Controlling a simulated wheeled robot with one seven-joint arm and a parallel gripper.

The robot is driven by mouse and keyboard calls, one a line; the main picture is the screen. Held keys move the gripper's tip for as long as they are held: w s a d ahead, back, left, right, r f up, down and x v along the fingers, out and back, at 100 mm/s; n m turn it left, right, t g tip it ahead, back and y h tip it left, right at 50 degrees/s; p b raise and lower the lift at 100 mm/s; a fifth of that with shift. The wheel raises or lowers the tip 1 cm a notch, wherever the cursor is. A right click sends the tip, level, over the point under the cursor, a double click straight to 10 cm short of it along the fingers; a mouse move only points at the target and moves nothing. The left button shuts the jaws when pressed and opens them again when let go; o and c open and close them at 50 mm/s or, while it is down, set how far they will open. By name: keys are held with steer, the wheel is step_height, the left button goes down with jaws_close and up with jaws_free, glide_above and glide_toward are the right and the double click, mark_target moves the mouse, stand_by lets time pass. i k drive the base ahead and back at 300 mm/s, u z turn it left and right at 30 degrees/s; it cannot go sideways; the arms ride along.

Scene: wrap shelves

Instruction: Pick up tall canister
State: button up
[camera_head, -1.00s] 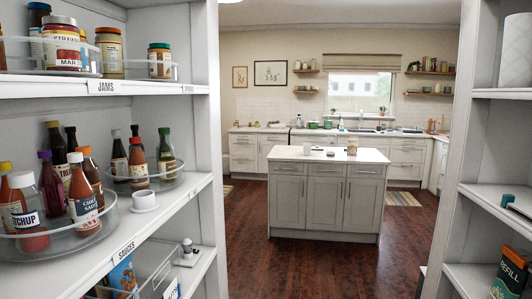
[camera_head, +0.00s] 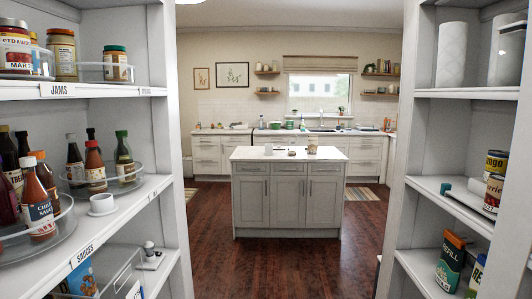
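I cannot tell for sure which thing is the tall canister. Two tall white cylinders stand upright on the top right shelf: one plain (camera_head: 451,55), and another (camera_head: 507,52) nearer the right edge, partly cut off. They could be canisters or paper rolls. My gripper is not in view.
Left shelves hold jam jars (camera_head: 62,54) and sauce bottles (camera_head: 39,200) on clear turntables, plus a small white cup (camera_head: 101,203). A kitchen island (camera_head: 288,200) stands ahead across clear wooden floor (camera_head: 290,265).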

mark_target(291, 139)
steer(key=i, duration=6.85)
steer(key=z, duration=1.8)
